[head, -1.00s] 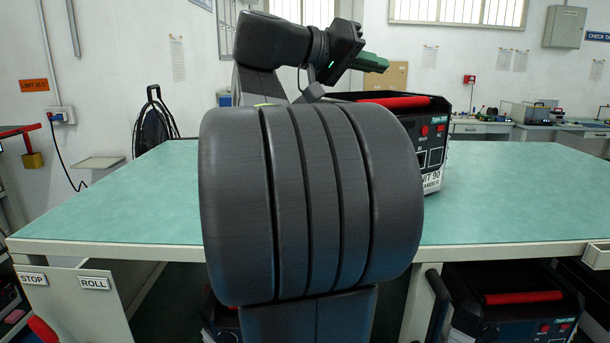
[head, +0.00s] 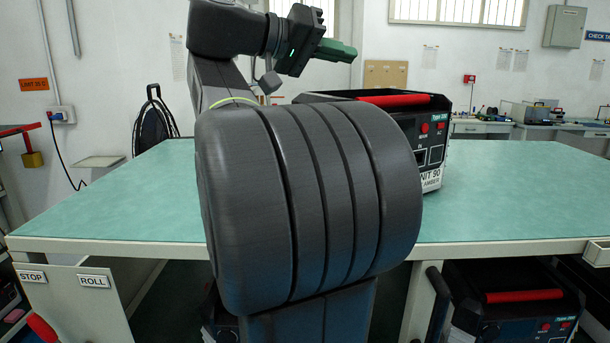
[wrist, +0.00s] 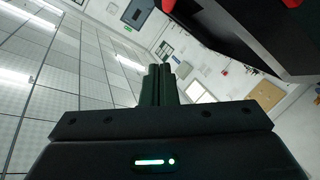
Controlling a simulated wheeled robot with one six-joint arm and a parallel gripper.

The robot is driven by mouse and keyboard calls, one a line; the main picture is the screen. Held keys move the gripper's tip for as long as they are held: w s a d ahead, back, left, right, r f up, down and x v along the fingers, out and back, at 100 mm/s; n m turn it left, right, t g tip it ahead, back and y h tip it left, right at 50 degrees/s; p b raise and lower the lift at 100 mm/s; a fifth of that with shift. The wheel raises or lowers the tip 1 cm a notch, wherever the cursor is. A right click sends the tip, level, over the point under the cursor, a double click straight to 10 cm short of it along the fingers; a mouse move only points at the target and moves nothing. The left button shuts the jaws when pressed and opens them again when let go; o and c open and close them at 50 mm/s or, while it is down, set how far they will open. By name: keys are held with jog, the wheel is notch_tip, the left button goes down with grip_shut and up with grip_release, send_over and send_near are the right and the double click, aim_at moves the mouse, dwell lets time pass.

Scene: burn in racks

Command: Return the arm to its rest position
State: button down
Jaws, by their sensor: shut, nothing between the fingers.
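My gripper (head: 338,50) is held up above the green bench top (head: 510,205), pointing right in the head view. In the wrist view its green fingers (wrist: 159,82) are together with nothing between them. A black unit with a red handle (head: 395,100), labelled UNIT 90, stands on the bench behind my arm, below and right of the gripper. My arm hides its left part. The unit's dark body (wrist: 255,35) also shows at the upper right of the wrist view, apart from the fingers.
The bench top is clear on the left and right. A second black unit (head: 520,305) sits under the bench at the right. A black cable coil (head: 156,118) hangs behind the bench at the left. A side bench with equipment (head: 535,115) stands at the back right.

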jog(key=v, duration=0.6)
jog(key=x, duration=0.4)
jog(key=p+x, duration=0.1)
jog(key=x, duration=0.3)
jog(key=w+p+x, duration=0.1)
jog(key=x, duration=0.3)
jog(key=shift+w+d+r, duration=0.2)
jog(key=shift+d+r, duration=0.05)
jog(key=shift+r, duration=0.05)
jog(key=shift+w+a+n+p, duration=0.2)
jog(key=shift+a+n+p, duration=0.1)
jog(key=shift+p, duration=0.35)
jog(key=w+n+p, duration=0.1)
jog(key=p, duration=0.1)
jog(key=a+n+h+p, duration=0.1)
jog(key=n+p, duration=0.1)
jog(key=shift+w, duration=0.4)
jog(key=n+p, duration=0.1)
jog(key=p, duration=0.1)
jog(key=w+n+p, duration=0.1)
jog(key=shift+w+a+f+g+h+p, duration=0.2)
jog(key=shift+a+f+g+h+p, duration=0.05)
jog(key=shift+a+g+h+p, duration=0.1)
jog(key=shift+w+a+f+n, duration=0.1)
jog(key=shift+w+f+n, duration=0.1)
jog(key=shift+n, duration=0.2)
jog(key=shift+s, duration=0.15)
